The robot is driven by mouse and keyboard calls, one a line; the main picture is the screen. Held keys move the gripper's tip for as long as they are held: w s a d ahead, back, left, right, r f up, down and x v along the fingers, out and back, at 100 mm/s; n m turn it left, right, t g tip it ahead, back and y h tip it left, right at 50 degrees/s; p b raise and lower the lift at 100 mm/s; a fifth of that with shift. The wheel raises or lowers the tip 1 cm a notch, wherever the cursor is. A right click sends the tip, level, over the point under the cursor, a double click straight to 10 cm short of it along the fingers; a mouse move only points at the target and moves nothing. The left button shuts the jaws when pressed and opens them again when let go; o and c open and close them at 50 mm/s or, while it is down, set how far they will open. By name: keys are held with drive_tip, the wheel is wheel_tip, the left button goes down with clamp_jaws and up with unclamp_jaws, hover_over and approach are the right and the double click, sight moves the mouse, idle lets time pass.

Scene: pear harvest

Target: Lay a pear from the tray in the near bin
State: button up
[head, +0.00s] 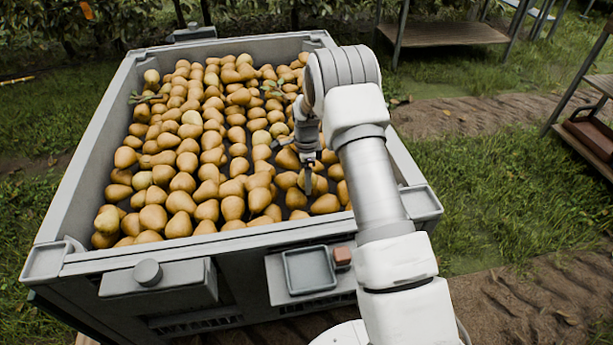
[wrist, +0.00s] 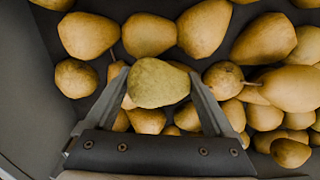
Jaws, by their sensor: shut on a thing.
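The near bin (head: 88,160) is a large grey crate holding many yellow-brown pears. My gripper (head: 308,182) is low inside it, at the right front part, among the pears. In the wrist view my gripper (wrist: 158,86) is shut on a greenish-yellow pear (wrist: 158,82), with one finger on each side of it. This pear overlaps other pears below; I cannot tell whether it touches them. The small grey tray (head: 310,270) on the bin's front ledge looks empty.
The bin's dark inner wall (wrist: 28,85) is left of the gripper in the wrist view. A reddish-brown block (head: 342,256) sits beside the tray. Wooden tables (head: 445,34) stand on the grass behind. Some bare dark floor shows between pears near the gripper.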

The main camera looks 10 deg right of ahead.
drive_tip(key=o, duration=1.2)
drive_tip(key=shift+c, duration=0.2)
drive_tip(key=s+r+n+t+p, duration=0.1)
drive_tip(key=s+r+n+p, duration=0.15)
drive_tip(key=r, duration=1.25)
drive_tip(key=s+r+n+p, duration=0.2)
drive_tip(key=s+r+p, duration=0.15)
drive_tip(key=r, duration=1.15)
drive_tip(key=s+r+n+t, duration=0.2)
drive_tip(key=s+r+n, duration=0.2)
drive_tip(key=s+r, duration=0.4)
drive_tip(key=s+r+n+t, duration=0.3)
drive_tip(key=s+n, duration=0.7)
drive_tip(key=s, duration=1.1)
wheel_tip(320, 180, up, 22)
drive_tip(key=p, duration=2.2)
drive_tip(key=shift+s+r, duration=0.15)
drive_tip(key=shift+s, duration=0.05)
